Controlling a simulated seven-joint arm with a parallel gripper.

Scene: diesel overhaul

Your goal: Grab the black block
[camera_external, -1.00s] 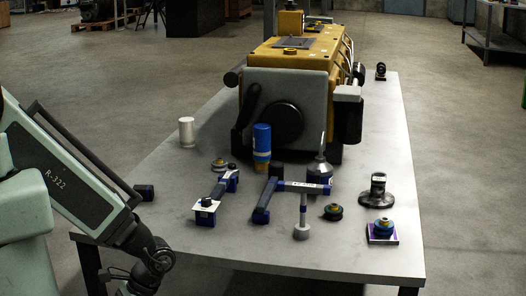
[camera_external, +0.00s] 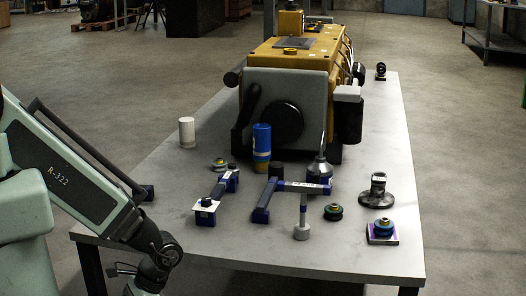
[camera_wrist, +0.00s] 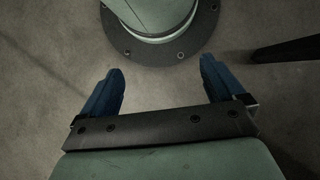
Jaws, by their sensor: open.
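A small dark block (camera_external: 149,192), which looks like the black block, lies on the table near its left edge in the external view. My arm passes in front of it and hides part of it. My gripper (camera_wrist: 161,66) is open and empty in the wrist view, with its two blue fingers wide apart. Bare floor and the round foot of my base lie beneath it. The block is not in the wrist view. In the external view the fingers cannot be made out; my wrist is low at the table's left front corner.
The grey table (camera_external: 330,250) holds a yellow engine (camera_external: 290,50), a white cylinder (camera_external: 187,132), a blue can (camera_external: 262,140), blue-ended tools (camera_external: 264,200), a grey mallet-like part (camera_external: 302,232) and a black flanged part (camera_external: 377,198). Table surface right of the block is clear.

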